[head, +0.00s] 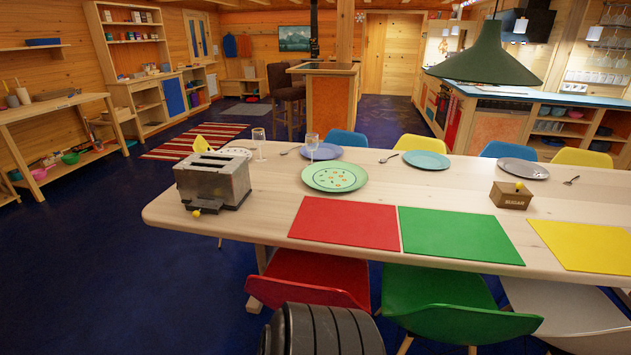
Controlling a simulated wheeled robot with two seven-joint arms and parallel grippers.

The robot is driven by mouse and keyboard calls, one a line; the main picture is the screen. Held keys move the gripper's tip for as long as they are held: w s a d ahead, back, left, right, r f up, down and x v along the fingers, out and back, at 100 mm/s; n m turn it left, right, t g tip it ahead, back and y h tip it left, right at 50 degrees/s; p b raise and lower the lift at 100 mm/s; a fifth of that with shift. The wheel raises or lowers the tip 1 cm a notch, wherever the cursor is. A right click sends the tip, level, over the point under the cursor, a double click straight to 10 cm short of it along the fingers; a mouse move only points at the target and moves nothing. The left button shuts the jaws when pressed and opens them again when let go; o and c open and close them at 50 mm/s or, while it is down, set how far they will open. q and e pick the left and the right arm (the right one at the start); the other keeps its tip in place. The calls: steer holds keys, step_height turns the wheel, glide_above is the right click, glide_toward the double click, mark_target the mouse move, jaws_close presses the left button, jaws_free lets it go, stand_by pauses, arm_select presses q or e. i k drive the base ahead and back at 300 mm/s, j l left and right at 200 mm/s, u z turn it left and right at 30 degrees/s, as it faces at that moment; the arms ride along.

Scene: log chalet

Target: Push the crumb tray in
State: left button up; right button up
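A metal toaster (212,180) stands on the left end of the long wooden table. A yellow knob (195,212) shows low at the toaster's near side, and looks like the handle of the crumb tray. Neither of my grippers is in view.
The light wooden table (265,214) holds a green plate (335,177), a red placemat (345,222), a green placemat (455,234) and a sugar box (511,196). A red chair (308,278) stands at the near side. The blue floor left of the table is clear.

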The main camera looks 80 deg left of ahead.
mark_target(198, 213)
steer(key=u, duration=3.65)
